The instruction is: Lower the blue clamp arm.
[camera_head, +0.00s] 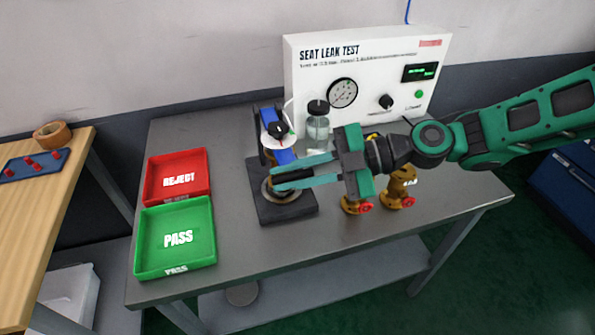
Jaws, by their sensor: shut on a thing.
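A seat leak test box (368,75) stands behind, with a glass jar (317,125) before it. Two brass valves with red handles (366,207) stand right of the base, under my wrist. A red REJECT tray (178,177) and a green PASS tray (176,237) lie left.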

